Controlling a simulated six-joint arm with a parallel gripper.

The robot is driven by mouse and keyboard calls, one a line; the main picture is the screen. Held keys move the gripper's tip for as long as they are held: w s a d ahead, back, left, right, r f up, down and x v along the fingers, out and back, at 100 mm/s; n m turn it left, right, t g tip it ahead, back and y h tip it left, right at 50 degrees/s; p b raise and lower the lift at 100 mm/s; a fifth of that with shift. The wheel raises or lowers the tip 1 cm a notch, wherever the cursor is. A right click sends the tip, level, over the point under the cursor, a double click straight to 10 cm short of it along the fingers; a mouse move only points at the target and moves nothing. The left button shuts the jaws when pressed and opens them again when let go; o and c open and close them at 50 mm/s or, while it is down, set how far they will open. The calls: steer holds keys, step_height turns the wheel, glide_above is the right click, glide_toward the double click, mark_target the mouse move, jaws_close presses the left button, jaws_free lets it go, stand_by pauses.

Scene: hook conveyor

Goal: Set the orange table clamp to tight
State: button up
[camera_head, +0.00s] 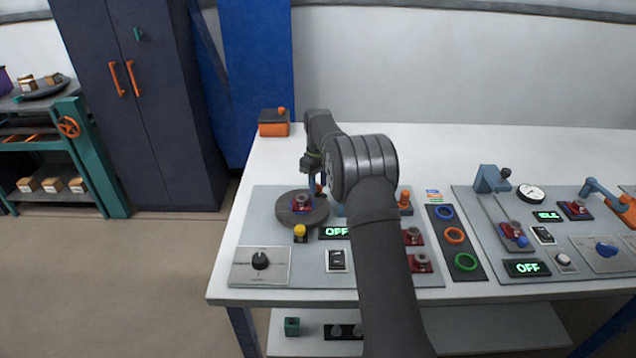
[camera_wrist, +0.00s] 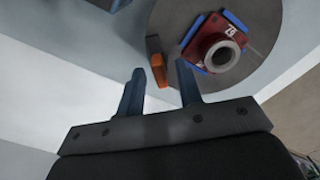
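A small orange lever (camera_wrist: 159,70) with a dark upper part shows in the wrist view at the edge of the round grey turntable (camera_wrist: 262,70). I take it for the orange table clamp; its setting cannot be read. In the head view my gripper (camera_head: 313,185) is over the turntable's back right edge.
A red-and-blue part (camera_wrist: 222,48) with a round socket sits on the turntable. A yellow button (camera_head: 299,231), a black dial (camera_head: 260,260) and a green OFF display (camera_head: 336,232) are in front. An orange box (camera_head: 274,125) stands at the back left. The table behind is clear.

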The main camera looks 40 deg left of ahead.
jaws_close()
steer(key=shift+m, duration=0.4)
steer(key=m, duration=0.8)
steer(key=shift+m, duration=0.3)
steer(key=m, duration=0.4)
steer(key=shift+w+a+m, duration=0.1)
steer(key=shift+m, duration=2.1)
steer(key=shift+r, duration=0.1)
